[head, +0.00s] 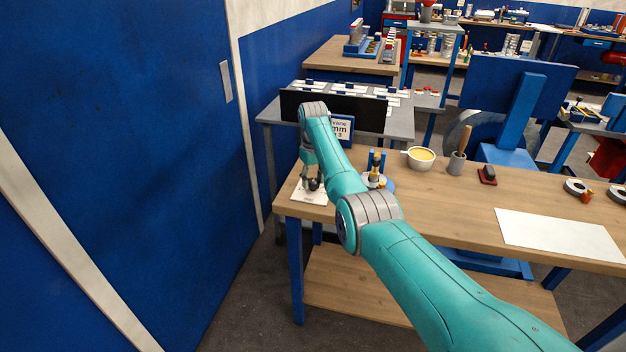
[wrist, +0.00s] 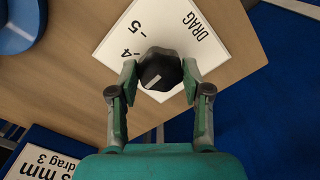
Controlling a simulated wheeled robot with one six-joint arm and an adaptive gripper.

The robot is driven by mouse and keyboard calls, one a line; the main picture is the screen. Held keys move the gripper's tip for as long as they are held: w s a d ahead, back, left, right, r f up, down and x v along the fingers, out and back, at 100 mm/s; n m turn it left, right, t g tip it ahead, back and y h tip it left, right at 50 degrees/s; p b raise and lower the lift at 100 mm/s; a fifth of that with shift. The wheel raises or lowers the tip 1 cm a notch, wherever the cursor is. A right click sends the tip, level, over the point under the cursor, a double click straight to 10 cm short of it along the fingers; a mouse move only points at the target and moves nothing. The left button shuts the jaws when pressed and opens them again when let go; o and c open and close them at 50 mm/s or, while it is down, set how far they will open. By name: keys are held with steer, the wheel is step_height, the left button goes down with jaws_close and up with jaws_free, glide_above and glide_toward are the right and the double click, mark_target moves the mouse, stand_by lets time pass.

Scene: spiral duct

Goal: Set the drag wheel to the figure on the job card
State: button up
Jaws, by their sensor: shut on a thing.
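The drag wheel is a black knob (wrist: 160,70) with a white pointer mark, on a white plate (wrist: 207,50) printed "DRAG", with the figures 4 and 5 showing. The mark points to the lower left in the wrist view; other figures are hidden or not in view. My gripper (wrist: 158,75) is shut on the knob, one finger on each side. In the head view, my gripper (head: 312,184) is over the plate (head: 308,194) at the bench's left end. The job card (wrist: 48,158) shows "mm" and "drag 3"; it stands partly behind my arm in the head view (head: 344,129).
The wooden bench (head: 440,196) bears a cup of yellow stuff (head: 421,157), a grey pot with a brush (head: 457,163) and a white sheet (head: 556,235). A blue round base (wrist: 12,25) is near the plate. A blue wall (head: 110,150) stands close on the left.

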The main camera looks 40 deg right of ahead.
mark_target(313, 181)
steer(key=shift+m, duration=0.3)
steer(key=o, duration=1.2)
steer(key=shift+c, duration=0.2)
step_height(313, 181, up, 12)
stand_by(0.4)
